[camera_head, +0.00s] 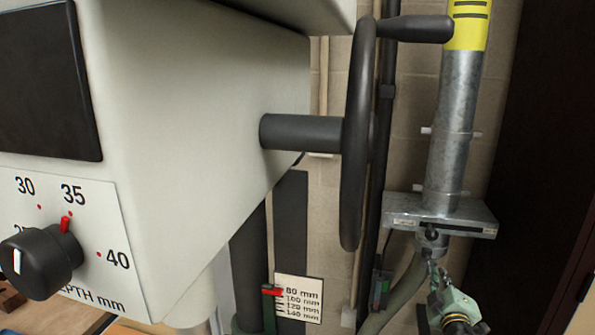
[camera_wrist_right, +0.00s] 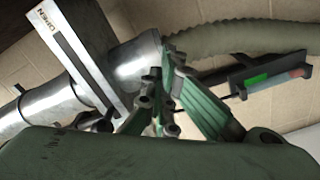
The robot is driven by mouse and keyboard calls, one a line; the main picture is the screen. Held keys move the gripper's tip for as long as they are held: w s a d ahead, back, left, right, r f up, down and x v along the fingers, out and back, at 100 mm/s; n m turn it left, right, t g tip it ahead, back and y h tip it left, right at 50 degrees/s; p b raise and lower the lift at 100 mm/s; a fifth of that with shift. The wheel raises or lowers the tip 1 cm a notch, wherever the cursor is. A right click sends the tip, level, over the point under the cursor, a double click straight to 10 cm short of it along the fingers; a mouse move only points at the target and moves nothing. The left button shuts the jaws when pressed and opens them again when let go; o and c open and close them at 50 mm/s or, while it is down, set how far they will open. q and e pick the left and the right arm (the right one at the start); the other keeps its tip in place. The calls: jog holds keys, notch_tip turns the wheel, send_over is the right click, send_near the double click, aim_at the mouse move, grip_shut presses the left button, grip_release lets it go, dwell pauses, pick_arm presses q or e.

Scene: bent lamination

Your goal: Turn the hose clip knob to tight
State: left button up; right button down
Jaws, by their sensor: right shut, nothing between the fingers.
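A ribbed grey-green hose (camera_head: 402,292) joins a metal duct (camera_head: 452,130) below a flat slide plate (camera_head: 450,222). A silver clip or collar (camera_head: 433,243) sits at the joint, with a small dark knob-like part (camera_head: 430,234) on it. I cannot read the knob's setting. My right gripper (camera_head: 434,272) is just below the joint, fingers pointing up, shut and empty. In the right wrist view the shut fingers (camera_wrist_right: 160,85) overlap the edge of the silver collar (camera_wrist_right: 136,62); I cannot tell whether they touch. They hide part of it. My left gripper is not in view.
A large pale machine (camera_head: 210,110) with a depth dial (camera_head: 42,262) fills the left. Its dark handwheel (camera_head: 355,140) juts out toward the duct. A small box with a green light (camera_wrist_right: 262,82) is beside the hose. A depth scale (camera_head: 298,298) stands lower down.

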jog(key=shift+w+d+r, duration=0.15)
jog(key=shift+r, duration=0.45)
jog(key=shift+a+r, duration=0.15)
jog(key=shift+a, duration=0.15)
jog(key=shift+w+a, duration=0.1)
dwell(0.3)
jog(key=shift+w+a+f+b, duration=0.15)
jog(key=shift+a+f+b, duration=0.2)
jog(key=shift+f+b, duration=0.5)
jog(key=shift+w+a+b, duration=0.15)
jog(key=shift+b, duration=0.2)
jog(key=shift+f, duration=0.1)
